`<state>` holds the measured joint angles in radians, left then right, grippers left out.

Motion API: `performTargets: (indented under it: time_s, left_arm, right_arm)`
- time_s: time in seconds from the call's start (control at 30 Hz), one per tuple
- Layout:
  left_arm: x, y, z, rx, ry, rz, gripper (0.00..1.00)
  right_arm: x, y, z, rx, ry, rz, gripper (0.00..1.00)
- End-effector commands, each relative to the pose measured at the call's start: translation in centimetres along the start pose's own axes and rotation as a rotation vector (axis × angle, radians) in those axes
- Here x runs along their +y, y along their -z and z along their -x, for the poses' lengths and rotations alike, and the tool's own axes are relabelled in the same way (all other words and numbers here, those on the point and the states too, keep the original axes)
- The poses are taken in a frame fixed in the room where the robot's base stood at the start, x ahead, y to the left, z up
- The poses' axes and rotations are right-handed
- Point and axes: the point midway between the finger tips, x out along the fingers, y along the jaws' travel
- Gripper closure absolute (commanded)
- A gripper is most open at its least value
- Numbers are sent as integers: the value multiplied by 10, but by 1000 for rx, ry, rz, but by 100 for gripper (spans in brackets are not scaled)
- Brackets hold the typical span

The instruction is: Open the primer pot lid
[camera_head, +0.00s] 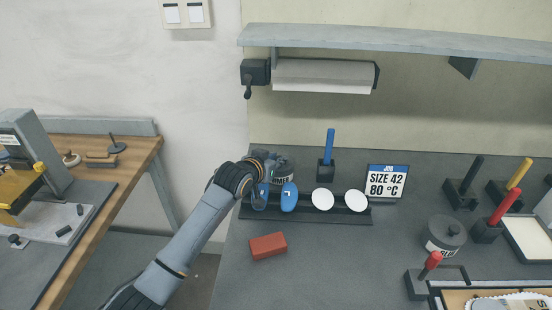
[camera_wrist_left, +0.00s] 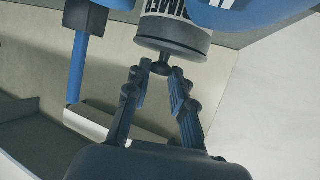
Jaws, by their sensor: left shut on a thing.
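The primer pot (camera_head: 284,171) stands at the back left of the grey bench, behind a dark rack, partly hidden by my left gripper. In the left wrist view the pot (camera_wrist_left: 175,8) appears upside down with its white label. Its dark grey lid (camera_wrist_left: 172,42) sits against the pot with no clear gap, and a small knob (camera_wrist_left: 152,67) sticks out of it. My left gripper (camera_wrist_left: 161,72) has its two fingers closed around this knob. In the head view the left gripper (camera_head: 267,160) is at the pot's top. My right gripper is not in view.
The rack (camera_head: 306,215) holds blue pieces (camera_head: 289,197) and white discs (camera_head: 323,200) just in front. A blue-handled tool (camera_head: 330,145) stands to the right in a holder. A red block (camera_head: 268,246) lies nearer. Another lidded pot (camera_head: 445,234) stands right. The middle bench is clear.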

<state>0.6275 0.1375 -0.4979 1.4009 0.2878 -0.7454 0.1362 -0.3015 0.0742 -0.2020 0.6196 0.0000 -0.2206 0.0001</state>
Motion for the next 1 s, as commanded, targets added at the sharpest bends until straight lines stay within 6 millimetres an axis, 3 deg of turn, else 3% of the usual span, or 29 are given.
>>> performTargets:
  time_s: [0.3, 0.47, 0.57, 1.0]
  left_arm:
    - [-3, 26, 2, -155, -24, 59, 100]
    - [-6, 35, -1, -266, -42, 101, 100]
    - [-7, 39, -4, -334, -53, 129, 100]
    - [-14, 55, -14, -311, -50, 122, 100]
  right_arm:
    - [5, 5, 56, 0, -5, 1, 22]
    - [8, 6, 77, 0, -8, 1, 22]
    - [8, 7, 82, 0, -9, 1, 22]
    - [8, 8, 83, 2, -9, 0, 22]
